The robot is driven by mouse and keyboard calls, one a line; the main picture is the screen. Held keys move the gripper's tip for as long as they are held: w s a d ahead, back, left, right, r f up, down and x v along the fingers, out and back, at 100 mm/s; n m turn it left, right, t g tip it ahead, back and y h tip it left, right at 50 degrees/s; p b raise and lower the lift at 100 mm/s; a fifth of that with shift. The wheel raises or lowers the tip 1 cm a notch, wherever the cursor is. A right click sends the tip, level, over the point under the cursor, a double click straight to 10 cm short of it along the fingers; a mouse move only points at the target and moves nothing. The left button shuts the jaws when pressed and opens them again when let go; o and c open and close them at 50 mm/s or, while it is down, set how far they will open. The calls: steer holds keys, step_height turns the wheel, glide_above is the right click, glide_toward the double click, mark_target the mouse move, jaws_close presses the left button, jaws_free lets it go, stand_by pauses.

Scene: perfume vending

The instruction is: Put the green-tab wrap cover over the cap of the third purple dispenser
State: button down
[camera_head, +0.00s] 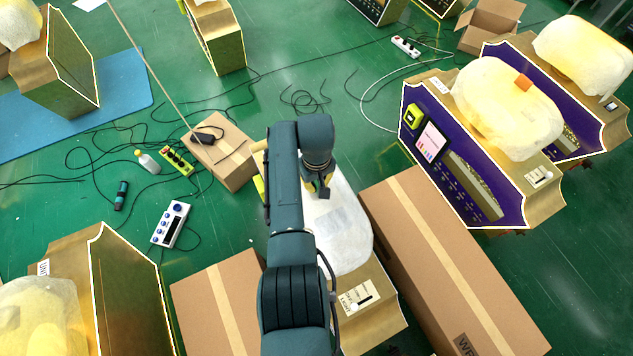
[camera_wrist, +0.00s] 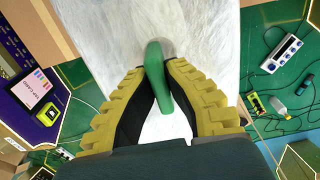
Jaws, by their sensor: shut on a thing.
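My gripper (camera_head: 324,188) is over the middle dispenser in the head view, its fingers pointing down. In the wrist view my gripper (camera_wrist: 154,82) is shut on the green tab (camera_wrist: 155,65). The white, wrinkled wrap cover (camera_head: 345,235) spreads below the tab; it also fills the middle of the wrist view (camera_wrist: 200,30). The cover lies over the middle dispenser (camera_head: 385,315), whose tan top with a label and slot shows at its near end. The cap is hidden. A purple dispenser (camera_head: 470,185) at right wears a pale cover with an orange tab (camera_head: 523,82).
A long cardboard box (camera_head: 455,270) lies right of the middle dispenser. Smaller boxes stand left of it, one near (camera_head: 220,305), one farther back (camera_head: 222,150). A covered dispenser (camera_head: 125,290) stands at lower left. Cables, a knobbed control box (camera_head: 171,225) and a bottle (camera_head: 147,162) lie on the green floor.

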steer(key=shift+f, duration=0.35)
steer(key=c, duration=1.2)
jaws_free()
steer(key=shift+o, duration=0.2)
step_height(320, 180, up, 12)
